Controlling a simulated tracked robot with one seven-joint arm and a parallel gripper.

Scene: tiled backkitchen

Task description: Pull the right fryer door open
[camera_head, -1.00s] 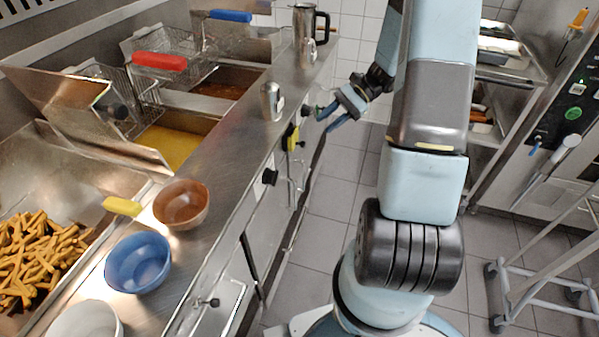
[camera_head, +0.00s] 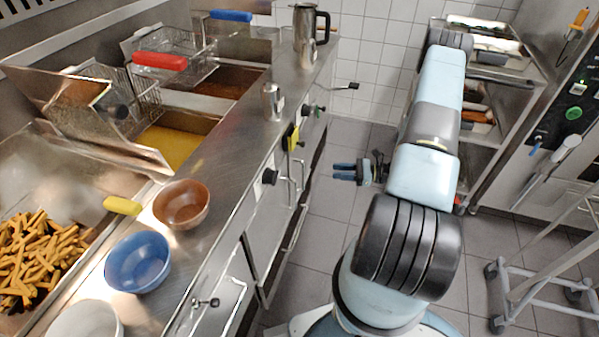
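The fryer (camera_head: 225,155) stands along the left, its stainless front facing the aisle. Two upright bar handles sit close together on its doors, the farther one (camera_head: 301,174) and the nearer one (camera_head: 291,193). The fryer doors show only at a steep angle, so I cannot tell clearly whether the right one is ajar. My gripper (camera_head: 340,172) is in the aisle, to the right of the handles and apart from them, its blue fingers pointing left. The fingers are seen nearly edge-on with little gap showing, and nothing shows between them.
Black knobs (camera_head: 269,177) and a yellow block (camera_head: 291,137) line the front. Bowls (camera_head: 138,262) stand on the counter edge. A wheeled rack (camera_head: 545,265) is at right. Tiled floor between is clear.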

